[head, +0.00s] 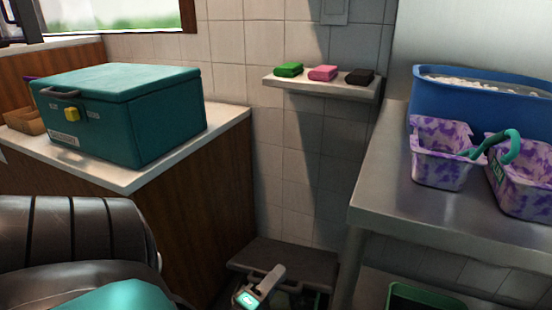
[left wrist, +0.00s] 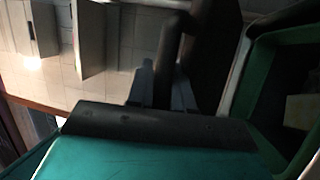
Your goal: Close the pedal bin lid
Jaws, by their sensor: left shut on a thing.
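The pedal bin stands on the floor between the counter and the steel table, at the bottom of the head view. Its dark grey lid (head: 300,262) is raised at the back, above the partly hidden opening. In the left wrist view, the bin's green rim (left wrist: 262,50) and dark inside show at the right, with the dark lid (left wrist: 212,45) beside them. My left gripper (head: 274,276) is at the bin, in front of the lid. In the wrist view its fingers (left wrist: 165,82) are shut on a dark bar (left wrist: 175,38) that appears to belong to the lid. My right gripper is not in view.
A teal cool box (head: 160,115) sits on the left counter. A wall shelf (head: 310,85) holds green, pink and black blocks. The steel table (head: 385,210) at the right carries a blue tub (head: 440,100) and purple-patterned containers (head: 440,165). The bin's gap is narrow.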

